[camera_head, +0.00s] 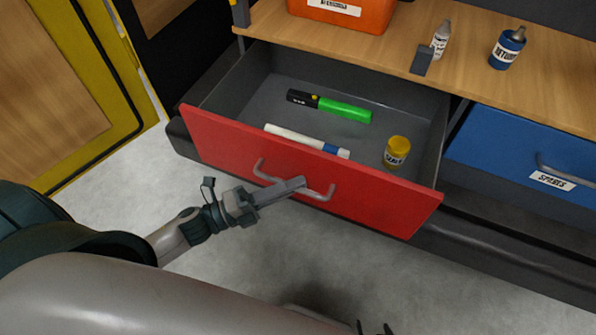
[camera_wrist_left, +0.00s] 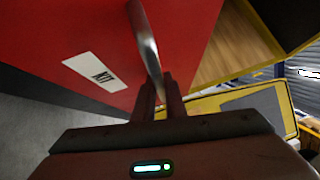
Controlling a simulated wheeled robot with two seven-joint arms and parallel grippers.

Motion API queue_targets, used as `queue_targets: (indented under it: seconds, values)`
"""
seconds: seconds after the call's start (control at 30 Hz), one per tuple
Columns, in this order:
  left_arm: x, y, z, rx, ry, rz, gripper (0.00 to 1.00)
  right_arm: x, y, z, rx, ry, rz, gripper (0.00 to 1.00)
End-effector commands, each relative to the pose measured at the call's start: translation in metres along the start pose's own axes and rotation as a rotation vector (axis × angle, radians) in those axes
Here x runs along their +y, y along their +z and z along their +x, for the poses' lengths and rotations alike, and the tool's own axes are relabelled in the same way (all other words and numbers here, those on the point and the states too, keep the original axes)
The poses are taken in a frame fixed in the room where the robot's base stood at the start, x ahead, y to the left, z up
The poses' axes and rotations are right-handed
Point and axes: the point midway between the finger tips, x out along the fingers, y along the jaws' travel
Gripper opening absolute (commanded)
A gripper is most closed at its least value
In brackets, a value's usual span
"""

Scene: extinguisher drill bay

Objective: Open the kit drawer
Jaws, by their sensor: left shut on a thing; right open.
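The kit drawer (camera_head: 395,207) has a red front and is pulled well out, its grey inside showing. Its curved metal handle (camera_head: 262,170) is on the front face. My left gripper (camera_head: 297,185) is shut on the handle. In the left wrist view the handle (camera_wrist_left: 146,45) runs down between the fingers (camera_wrist_left: 160,98), beside a white KIT label (camera_wrist_left: 95,72) on the red front. Two dark fingertips of my right gripper (camera_head: 373,328) just show at the bottom edge of the head view, apart and empty.
In the drawer lie a black and green torch (camera_head: 345,109), a white and blue marker (camera_head: 300,139) and a yellow jar (camera_head: 397,151). A blue spares drawer (camera_head: 520,140) is shut at right. Bottles and an orange box (camera_head: 345,14) stand on the wooden top.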

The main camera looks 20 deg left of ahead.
Motion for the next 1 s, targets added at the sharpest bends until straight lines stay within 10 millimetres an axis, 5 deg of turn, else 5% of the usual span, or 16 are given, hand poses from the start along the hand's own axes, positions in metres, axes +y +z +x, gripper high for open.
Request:
queue_targets:
  seconds: [0.4,0.43,0.5,1.0]
  values:
    - [-0.0002,-0.0025,-0.0026,0.0,0.001,0.0,0.0,0.0003,0.0031,-0.0017,-0.002,0.0,-0.001,0.65]
    - [-0.0002,-0.0025,-0.0026,0.0,0.001,0.0,0.18,0.0002,0.003,-0.0017,-0.002,0.0,-0.001,0.65]
    - [-0.0003,-0.0025,-0.0025,0.0,0.0,0.0,0.3,0.0,0.0026,-0.0016,-0.001,-0.001,-0.001,0.65]
    - [-0.0005,-0.0023,-0.0029,0.0,0.0,0.0,0.3,-0.0022,0.0017,-0.0013,0.001,-0.003,0.0,0.65]
